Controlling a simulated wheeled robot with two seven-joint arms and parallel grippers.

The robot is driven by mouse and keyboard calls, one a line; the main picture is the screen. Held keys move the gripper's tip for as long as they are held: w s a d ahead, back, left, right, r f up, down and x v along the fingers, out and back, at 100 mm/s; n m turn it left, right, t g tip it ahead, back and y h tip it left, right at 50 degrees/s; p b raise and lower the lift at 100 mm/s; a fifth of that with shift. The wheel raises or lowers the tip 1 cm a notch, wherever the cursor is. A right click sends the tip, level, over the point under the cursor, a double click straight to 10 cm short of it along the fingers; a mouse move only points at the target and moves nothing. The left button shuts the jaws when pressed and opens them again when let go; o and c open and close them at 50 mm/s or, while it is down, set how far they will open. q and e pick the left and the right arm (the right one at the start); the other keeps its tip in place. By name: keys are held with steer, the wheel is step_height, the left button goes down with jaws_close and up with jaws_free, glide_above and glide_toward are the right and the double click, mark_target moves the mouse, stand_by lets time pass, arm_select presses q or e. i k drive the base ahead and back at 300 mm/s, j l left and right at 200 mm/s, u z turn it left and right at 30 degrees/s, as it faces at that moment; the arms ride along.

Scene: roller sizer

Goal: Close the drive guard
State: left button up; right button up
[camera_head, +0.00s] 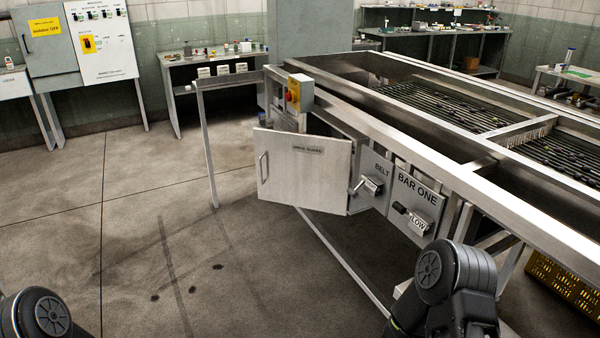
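The drive guard (303,172) is a light grey metal door with a dark label reading drive guard and a bar handle (263,167) near its left edge. It stands swung open from the side of the roller sizer (433,152), its right edge near the machine frame. The opening behind it is largely hidden by the door. Only dark rounded parts of my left arm show at the bottom left corner, and of my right arm at the bottom right. Neither gripper's fingers show, and nothing of mine touches the guard.
Right of the guard are a belt lever (369,185) and a bar one lever panel (413,207). A yellow control box (299,93) with a red button sits above. A yellow crate (563,285) lies under the machine.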

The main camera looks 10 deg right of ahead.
mark_target(302, 170)
steer(key=i+u, duration=0.1)
steer(key=i, duration=0.35)
steer(key=i+l, duration=0.15)
steer(key=i, duration=0.3)
steer(key=i+l+u, duration=0.15)
steer(key=i, duration=0.3)
steer(key=i+l+u, duration=0.1)
steer(key=i, duration=0.35)
steer(key=i+l+u, duration=0.1)
steer(key=i, duration=0.35)
steer(key=l, duration=0.1)
